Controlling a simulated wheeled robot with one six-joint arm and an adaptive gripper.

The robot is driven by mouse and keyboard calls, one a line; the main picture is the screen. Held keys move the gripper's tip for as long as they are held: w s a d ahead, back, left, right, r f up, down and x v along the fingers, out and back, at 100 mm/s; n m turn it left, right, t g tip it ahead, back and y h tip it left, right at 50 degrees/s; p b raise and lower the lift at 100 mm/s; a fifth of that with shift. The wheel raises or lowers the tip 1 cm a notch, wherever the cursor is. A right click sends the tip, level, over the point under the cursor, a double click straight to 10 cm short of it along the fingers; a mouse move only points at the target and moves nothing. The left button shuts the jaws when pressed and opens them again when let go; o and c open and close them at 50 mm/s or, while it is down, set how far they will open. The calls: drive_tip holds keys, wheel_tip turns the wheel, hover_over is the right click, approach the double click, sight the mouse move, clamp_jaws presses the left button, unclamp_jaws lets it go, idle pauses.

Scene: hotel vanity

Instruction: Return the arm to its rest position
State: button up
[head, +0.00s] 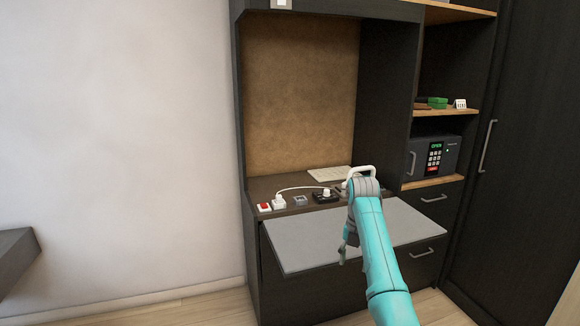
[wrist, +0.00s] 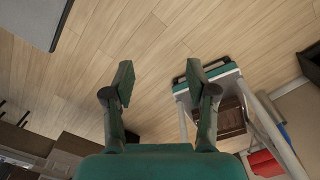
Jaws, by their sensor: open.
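My arm (head: 374,240) is teal and reaches up from the lower right of the head view, in front of the vanity. Its bent wrist is near the pull-out grey panel (head: 310,240). My gripper (head: 344,252) hangs beside the arm, over the panel's right part, partly hidden by the arm. In the wrist view, the two fingers of my gripper (wrist: 160,95) are wide apart with nothing between them. Wooden floor shows behind them.
On the vanity top are a red switch (head: 264,207), a white plug with a cord (head: 279,202), a black device (head: 325,196) and a pale keyboard-like item (head: 329,174). A safe (head: 434,158) stands on the right shelf.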

drive_tip(key=s+f+m+t, duration=0.2)
drive_tip(key=s+f+m, duration=0.2)
drive_tip(key=f, duration=0.9)
drive_tip(key=s+f+m+t, duration=0.1)
drive_tip(key=s+f+m, duration=0.3)
drive_tip(key=f, duration=1)
drive_tip(key=s+f+m+t, duration=0.25)
drive_tip(key=s+f, duration=0.35)
drive_tip(key=s, duration=0.4)
drive_tip(key=s+f+m+t, duration=0.1)
drive_tip(key=s+f+m, duration=0.4)
drive_tip(key=s, duration=0.5)
drive_tip(key=s+r+m+t, duration=0.2)
drive_tip(key=s+r+m, duration=0.15)
drive_tip(key=s, duration=0.85)
drive_tip(key=s+r+m+t, duration=0.2)
drive_tip(key=s+r+m, duration=0.15)
drive_tip(key=s, duration=0.85)
drive_tip(key=s+r+m+t, duration=0.2)
drive_tip(key=s+r+m, duration=0.2)
drive_tip(key=s+r, duration=0.3)
drive_tip(key=s+r+m+t, duration=0.2)
drive_tip(key=s+r+m, duration=0.2)
drive_tip(key=s+r, duration=0.4)
wheel_tip(320, 180, up, 7)
drive_tip(key=shift+f, duration=0.2)
